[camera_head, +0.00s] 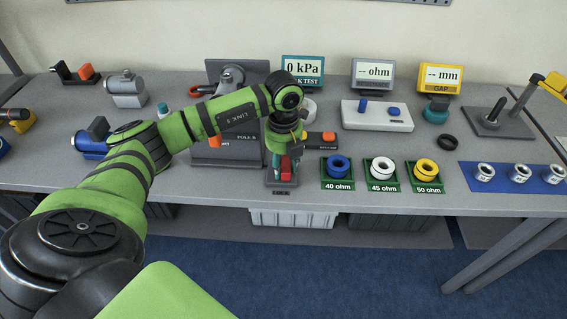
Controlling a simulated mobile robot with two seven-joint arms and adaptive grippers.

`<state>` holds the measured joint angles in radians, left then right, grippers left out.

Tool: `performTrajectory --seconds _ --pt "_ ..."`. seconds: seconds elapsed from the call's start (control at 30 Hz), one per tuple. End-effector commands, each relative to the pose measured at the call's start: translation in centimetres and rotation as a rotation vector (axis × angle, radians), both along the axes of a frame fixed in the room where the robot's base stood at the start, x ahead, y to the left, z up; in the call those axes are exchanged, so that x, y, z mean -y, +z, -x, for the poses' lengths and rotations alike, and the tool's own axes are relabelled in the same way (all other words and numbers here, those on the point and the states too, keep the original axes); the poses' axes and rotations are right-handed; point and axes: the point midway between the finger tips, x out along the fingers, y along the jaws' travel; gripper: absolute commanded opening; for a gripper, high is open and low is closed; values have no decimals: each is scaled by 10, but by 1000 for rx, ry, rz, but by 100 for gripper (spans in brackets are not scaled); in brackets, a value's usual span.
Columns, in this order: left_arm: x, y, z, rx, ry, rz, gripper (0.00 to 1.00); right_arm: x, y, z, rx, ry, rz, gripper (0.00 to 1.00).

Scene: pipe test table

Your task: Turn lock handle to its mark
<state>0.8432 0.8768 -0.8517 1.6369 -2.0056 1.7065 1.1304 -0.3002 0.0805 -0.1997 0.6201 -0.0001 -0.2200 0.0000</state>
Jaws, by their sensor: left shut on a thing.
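The lock (281,182) stands at the front edge of the table, a grey block with a label on its front. Its red handle (286,170) shows low between the fingers of my left gripper (284,162). My left arm reaches in from the left and the gripper points down over the lock, shut on the red handle. The fingers and wrist hide much of the handle, and I cannot make out its mark or the exact angle. My right gripper is not in view.
Right of the lock are blue (338,166), white (382,167) and yellow (426,169) rings on green pads. A black and orange piece (320,137) lies close behind the lock. A grey test panel (226,151) stands behind my arm. Display screens (303,69) line the back.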

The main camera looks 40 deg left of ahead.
Motion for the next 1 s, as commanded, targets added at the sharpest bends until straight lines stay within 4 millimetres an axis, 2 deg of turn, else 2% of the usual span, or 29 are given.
performTrajectory --seconds 0.03,0.07,0.1,0.47,0.63,1.0 --pt "0 0 0 -1 3 1 46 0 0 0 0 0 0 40" --pt "0 0 0 -1 4 1 58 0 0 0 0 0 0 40" --pt "0 0 0 -1 3 1 62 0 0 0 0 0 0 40" --pt "0 3 0 1 1 0 62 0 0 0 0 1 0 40" --pt "0 26 -1 5 1 0 62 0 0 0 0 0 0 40" --pt "0 100 -1 4 1 0 62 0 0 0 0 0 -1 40"
